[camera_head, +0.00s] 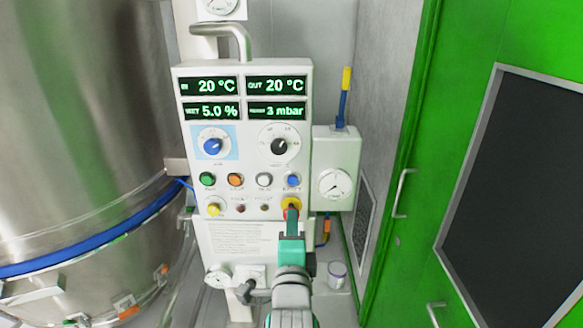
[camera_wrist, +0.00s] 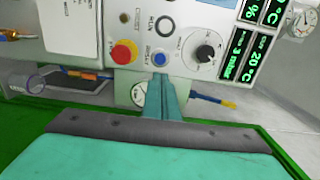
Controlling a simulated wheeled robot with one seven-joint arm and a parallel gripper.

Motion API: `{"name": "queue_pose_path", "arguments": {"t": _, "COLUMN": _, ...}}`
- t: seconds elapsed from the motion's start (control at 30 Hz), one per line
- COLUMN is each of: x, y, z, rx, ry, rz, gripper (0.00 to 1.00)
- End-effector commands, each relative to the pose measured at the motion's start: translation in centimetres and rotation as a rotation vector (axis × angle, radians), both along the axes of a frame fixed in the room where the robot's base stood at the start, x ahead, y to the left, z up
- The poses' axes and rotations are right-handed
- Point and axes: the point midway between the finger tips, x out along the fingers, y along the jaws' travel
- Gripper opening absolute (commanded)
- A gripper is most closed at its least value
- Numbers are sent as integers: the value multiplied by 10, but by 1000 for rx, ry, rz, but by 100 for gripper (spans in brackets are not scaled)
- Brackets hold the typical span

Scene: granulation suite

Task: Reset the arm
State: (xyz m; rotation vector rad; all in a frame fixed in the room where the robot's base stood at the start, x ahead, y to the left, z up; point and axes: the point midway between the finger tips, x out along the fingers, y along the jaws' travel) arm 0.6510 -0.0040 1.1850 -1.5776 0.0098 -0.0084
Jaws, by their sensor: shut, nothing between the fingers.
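My gripper (camera_head: 291,212) is in front of the lower right of the white control panel (camera_head: 250,128) in the head view. Its fingers are shut with nothing between them. In the head view the fingertips overlap the red emergency button on its yellow base (camera_head: 291,203). In the wrist view my gripper (camera_wrist: 160,82) points at the blue button (camera_wrist: 160,59), with the red button (camera_wrist: 124,52) beside it. I cannot tell whether the fingertips touch the panel.
A large steel vessel (camera_head: 80,120) with a blue band stands at the left. A green cabinet door (camera_head: 480,40) with a handle is at the right. A white box with a gauge (camera_head: 335,184) is beside the panel. A small cup (camera_head: 337,272) stands below it.

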Motion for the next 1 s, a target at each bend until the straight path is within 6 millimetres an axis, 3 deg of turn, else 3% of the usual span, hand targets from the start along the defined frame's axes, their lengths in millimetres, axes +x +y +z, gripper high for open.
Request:
{"name": "queue_pose_path", "arguments": {"t": 0.17, "x": -8, "y": 0, "z": -37, "rx": -85, "ry": 23, "rz": 2, "gripper": 0}}
{"name": "queue_pose_path", "arguments": {"t": 0.47, "x": -47, "y": -5, "z": -131, "rx": -357, "ry": 66, "rz": 5, "gripper": 0}}
{"name": "queue_pose_path", "arguments": {"t": 0.7, "x": -95, "y": -4, "z": -197, "rx": -575, "ry": 98, "rz": 25, "gripper": 0}}
{"name": "queue_pose_path", "arguments": {"t": 1.0, "x": -169, "y": -3, "z": -262, "rx": -838, "ry": 132, "rz": 60, "gripper": 0}}
